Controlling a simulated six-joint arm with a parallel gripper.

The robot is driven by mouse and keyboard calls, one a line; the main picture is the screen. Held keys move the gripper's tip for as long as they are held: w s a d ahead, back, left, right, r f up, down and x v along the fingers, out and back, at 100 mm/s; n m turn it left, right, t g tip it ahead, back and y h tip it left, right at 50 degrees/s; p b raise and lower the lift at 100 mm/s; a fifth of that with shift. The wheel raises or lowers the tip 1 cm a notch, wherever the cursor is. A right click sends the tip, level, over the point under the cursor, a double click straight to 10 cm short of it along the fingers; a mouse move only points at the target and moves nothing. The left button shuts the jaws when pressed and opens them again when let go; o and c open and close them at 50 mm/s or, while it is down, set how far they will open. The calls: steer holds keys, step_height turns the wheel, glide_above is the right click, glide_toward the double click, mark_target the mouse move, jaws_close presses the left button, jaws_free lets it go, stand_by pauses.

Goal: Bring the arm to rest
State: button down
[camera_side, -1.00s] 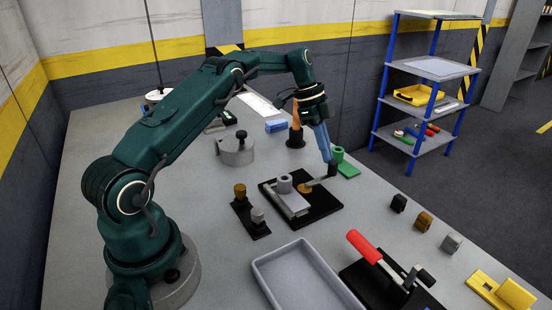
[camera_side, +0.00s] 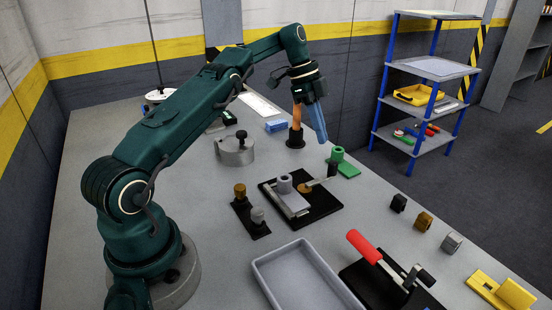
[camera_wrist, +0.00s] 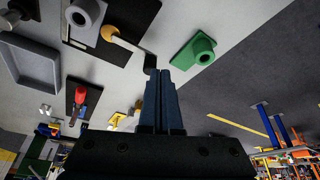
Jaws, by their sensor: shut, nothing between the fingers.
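My gripper (camera_side: 321,138) has blue fingers that are shut with nothing between them. In the side view it hangs in the air above the far part of the table, pointing down and slightly right. The fingers are also seen close together in the wrist view (camera_wrist: 163,75). Below and in front of it lies a black plate (camera_side: 318,212) carrying a grey block, a grey ring and a small arm with a dark knob. A green part with an upright ring (camera_side: 347,168) stands just beyond the plate and also shows in the wrist view (camera_wrist: 193,53). The gripper appears apart from both.
A grey tray (camera_side: 262,274) and a red-handled clamp (camera_side: 364,246) are at the front. Small blocks (camera_side: 424,221) lie along the right edge. A grey cylinder (camera_side: 235,152), a blue block (camera_side: 276,126) and an orange-handled tool (camera_side: 296,123) stand at the back. A blue shelf (camera_side: 424,90) is beyond the table.

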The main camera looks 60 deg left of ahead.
steer(key=shift+r, duration=0.1)
stand_by(0.3)
steer(key=s+d+r+t+y, duration=0.1)
steer(key=s+d+r, duration=0.4)
steer(key=r, duration=0.4)
steer(key=s+d+r+t+y, duration=0.1)
steer(key=s+d+r, duration=0.3)
steer(key=d+r, duration=0.4)
steer(key=s+d+f+n+t, duration=0.15)
steer(key=s+n, duration=0.35)
steer(key=s, duration=0.5)
steer(key=s+f+n+y, duration=0.1)
steer(key=s+f+n, duration=0.5)
steer(key=f, duration=0.3)
steer(key=shift+s+a+f+n+y, duration=0.15)
steer(key=shift+a+f+n+y, duration=0.25)
steer(key=shift+n, duration=0.3)
